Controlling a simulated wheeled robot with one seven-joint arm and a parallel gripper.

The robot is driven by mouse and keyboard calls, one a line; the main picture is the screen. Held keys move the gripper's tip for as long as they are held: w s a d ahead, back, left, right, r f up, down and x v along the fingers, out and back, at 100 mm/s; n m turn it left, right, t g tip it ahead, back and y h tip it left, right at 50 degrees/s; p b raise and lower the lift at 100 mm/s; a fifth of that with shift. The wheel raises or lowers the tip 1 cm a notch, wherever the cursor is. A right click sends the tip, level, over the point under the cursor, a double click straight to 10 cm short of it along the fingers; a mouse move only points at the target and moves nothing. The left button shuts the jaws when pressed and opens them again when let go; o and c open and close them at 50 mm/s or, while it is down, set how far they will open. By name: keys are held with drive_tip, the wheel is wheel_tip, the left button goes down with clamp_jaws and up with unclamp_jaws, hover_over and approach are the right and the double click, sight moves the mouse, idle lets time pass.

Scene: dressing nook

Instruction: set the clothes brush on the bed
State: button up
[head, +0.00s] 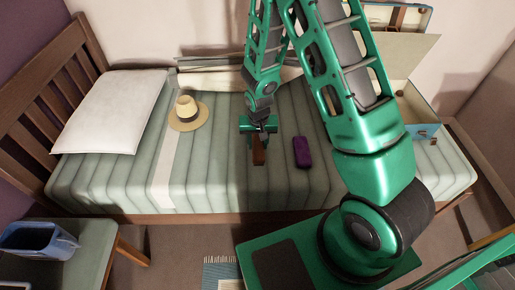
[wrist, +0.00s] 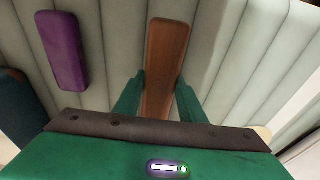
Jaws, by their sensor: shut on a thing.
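The clothes brush (wrist: 167,52) is a brown wooden piece, and my gripper (wrist: 160,100) is shut on it. In the head view the brush (head: 259,157) hangs below my gripper (head: 259,135), over the middle of the bed. The bed (head: 225,165) has a pale green striped cover and a dark wooden frame. I cannot tell whether the brush touches the cover. Its upper part is hidden by the gripper in the head view.
A purple case (head: 302,152) lies on the bed just right of the brush. A straw hat (head: 187,113) and white pillow (head: 112,110) lie to the left. An open suitcase (head: 416,108) is at the right end. A blue bin (head: 38,240) stands on a bench at lower left.

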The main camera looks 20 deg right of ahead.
sight(258, 149)
drive_tip(key=shift+w+d+f, duration=0.15)
drive_tip(key=shift+w+f, duration=0.15)
drive_tip(key=shift+f, duration=1.9)
drive_tip(key=shift+f, duration=0.2)
drive_tip(key=o, duration=1.1)
drive_tip(key=shift+r, duration=0.1)
